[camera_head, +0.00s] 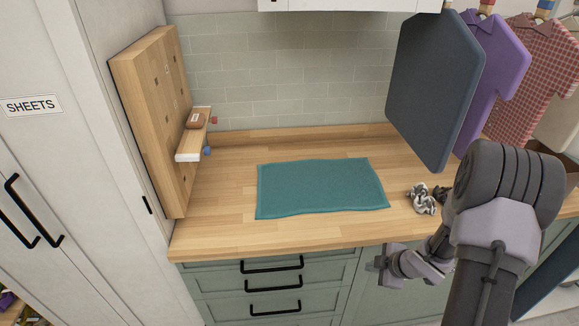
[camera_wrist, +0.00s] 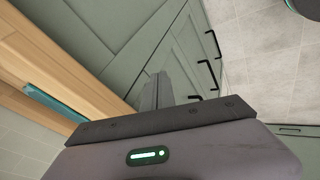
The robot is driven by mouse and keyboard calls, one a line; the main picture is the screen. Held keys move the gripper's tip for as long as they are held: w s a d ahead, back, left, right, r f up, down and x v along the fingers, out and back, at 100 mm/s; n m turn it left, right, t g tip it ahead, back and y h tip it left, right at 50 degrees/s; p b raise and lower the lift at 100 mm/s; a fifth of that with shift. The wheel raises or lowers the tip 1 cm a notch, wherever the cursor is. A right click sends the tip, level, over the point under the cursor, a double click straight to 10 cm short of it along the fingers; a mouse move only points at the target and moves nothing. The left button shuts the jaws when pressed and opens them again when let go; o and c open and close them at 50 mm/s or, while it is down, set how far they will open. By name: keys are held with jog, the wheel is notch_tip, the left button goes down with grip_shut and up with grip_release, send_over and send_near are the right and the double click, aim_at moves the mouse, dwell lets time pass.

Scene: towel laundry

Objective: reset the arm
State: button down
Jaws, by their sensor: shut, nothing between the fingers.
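My arm comes in from the right in the head view. My gripper (camera_head: 378,266) is in front of the counter's front edge, below the level of the worktop, and clear of the drawers as far as I can tell. In the wrist view the gripper fingers (camera_wrist: 164,90) are together with nothing between them. A teal towel (camera_head: 320,187) lies flat and spread out on the wooden counter (camera_head: 225,215), behind and left of the gripper. A strip of the towel also shows in the wrist view (camera_wrist: 55,103).
A wooden pegboard (camera_head: 150,110) with a small shelf (camera_head: 190,147) stands at left, beside a cabinet labelled SHEETS (camera_head: 32,106). Grey knotted bundles (camera_head: 421,199) lie right of the towel, close to my arm. Drawers (camera_head: 270,285) are shut.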

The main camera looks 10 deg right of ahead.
jog(key=r+m+h, duration=0.1)
jog(key=r, duration=0.2)
jog(key=w+d+r+m, duration=0.1)
jog(key=r, duration=0.2)
jog(key=w+r+h, duration=0.1)
jog(key=r, duration=0.1)
jog(key=shift+w+d+r+m+t+h, duration=0.15)
jog(key=shift+d+r+m+t+h, duration=0.15)
jog(key=shift+r+m, duration=0.1)
jog(key=s+a+r+m+h+b, duration=0.1)
jog(key=s+a+r+m, duration=0.2)
jog(key=r, duration=0.4)
jog(key=s+a+r+m+h, duration=0.2)
jog(key=r+m, duration=0.2)
jog(key=r, duration=0.3)
jog(key=s+a+r+m+y, duration=0.2)
jog(key=s+a+r+m, duration=0.1)
jog(key=s+a, duration=0.6)
jog(key=s+a+r+m+g+y+b, duration=0.1)
jog(key=s+a+r+m+y, duration=0.2)
jog(key=s+a, duration=0.6)
jog(key=r+m, duration=0.1)
jog(key=m, duration=0.1)
jog(key=shift+s+m+y, duration=0.3)
jog(key=shift+s+m, duration=0.05)
jog(key=shift+m, duration=0.05)
